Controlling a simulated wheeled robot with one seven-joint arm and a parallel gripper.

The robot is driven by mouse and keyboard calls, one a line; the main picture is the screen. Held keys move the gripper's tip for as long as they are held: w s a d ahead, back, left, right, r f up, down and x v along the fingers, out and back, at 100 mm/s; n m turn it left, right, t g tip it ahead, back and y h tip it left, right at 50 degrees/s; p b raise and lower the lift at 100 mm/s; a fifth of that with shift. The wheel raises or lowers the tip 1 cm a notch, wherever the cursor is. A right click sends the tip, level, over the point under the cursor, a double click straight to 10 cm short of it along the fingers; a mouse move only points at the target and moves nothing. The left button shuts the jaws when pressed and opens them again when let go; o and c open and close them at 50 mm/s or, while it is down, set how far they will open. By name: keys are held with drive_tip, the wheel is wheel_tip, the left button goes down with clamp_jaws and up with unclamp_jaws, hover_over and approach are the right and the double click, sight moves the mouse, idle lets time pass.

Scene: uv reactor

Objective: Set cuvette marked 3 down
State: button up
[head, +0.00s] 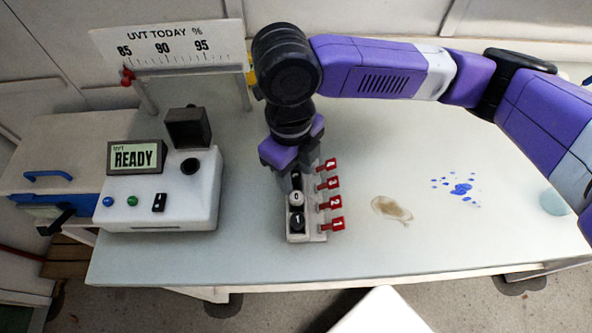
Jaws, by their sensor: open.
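A narrow pale rack (306,237) stands on the table, with red tags numbered 4, 3 (332,183), 2 and 1 down its right side. Two round tops show in its front part: a whitish one (296,198) near tag 2 and a dark one (297,220) near tag 1. My gripper (296,170) points down over the rack's rear part, level with tags 3 and 4. It is open. Its fingers and body hide most of the rear slots, so I cannot make out the cuvette marked 3 or whether it touches the fingers.
A white instrument (160,205) with a READY screen (135,157) and a raised dark lid (188,127) stands left of the rack. A UVT scale board (165,47) stands behind.

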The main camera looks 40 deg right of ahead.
sight(293, 173)
wheel_tip(293, 173, up, 12)
drive_tip(key=shift+w, duration=0.4)
idle(0.5)
